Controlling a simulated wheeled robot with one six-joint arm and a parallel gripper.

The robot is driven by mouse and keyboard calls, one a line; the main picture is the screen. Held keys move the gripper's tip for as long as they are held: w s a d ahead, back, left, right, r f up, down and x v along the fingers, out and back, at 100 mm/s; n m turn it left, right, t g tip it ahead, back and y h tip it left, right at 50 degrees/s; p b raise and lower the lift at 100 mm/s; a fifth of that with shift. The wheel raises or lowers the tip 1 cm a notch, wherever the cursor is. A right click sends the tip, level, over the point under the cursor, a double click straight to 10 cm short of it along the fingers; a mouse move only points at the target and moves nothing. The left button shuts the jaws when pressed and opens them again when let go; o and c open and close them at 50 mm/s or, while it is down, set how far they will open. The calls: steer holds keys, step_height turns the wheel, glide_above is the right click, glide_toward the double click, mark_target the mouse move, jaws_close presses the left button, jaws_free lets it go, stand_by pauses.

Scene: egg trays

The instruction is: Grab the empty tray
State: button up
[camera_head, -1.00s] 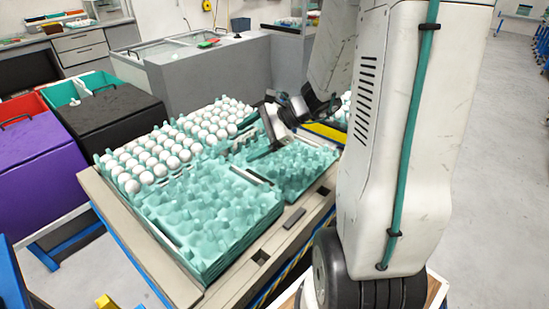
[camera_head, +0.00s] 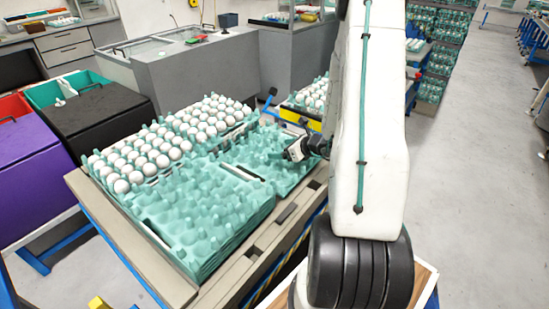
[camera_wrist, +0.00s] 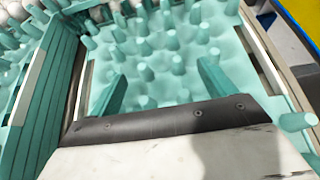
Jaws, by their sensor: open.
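An empty teal egg tray (camera_head: 257,158) lies at the right rear of the table, lower than the tall stack of empty teal trays (camera_head: 200,215) in front of it. My gripper (camera_head: 291,154) is at the right edge of the rear tray, open. In the wrist view, the empty tray (camera_wrist: 165,45) with its rows of posts fills the middle, below my gripper's dark bar and white body. Contact with the tray cannot be made out.
White eggs in teal trays (camera_head: 122,186) stand along the left and rear of the table (camera_head: 110,222). More eggs stand on a yellow-edged table (camera_head: 300,115) behind my arm. A purple bin (camera_head: 30,180) and black bin (camera_head: 108,125) stand left. The floor at right is clear.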

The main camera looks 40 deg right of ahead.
steer(key=shift+x, duration=1)
steer(key=c, duration=1.4)
steer(key=shift+r, duration=0.1)
steer(key=shift+c, duration=0.2)
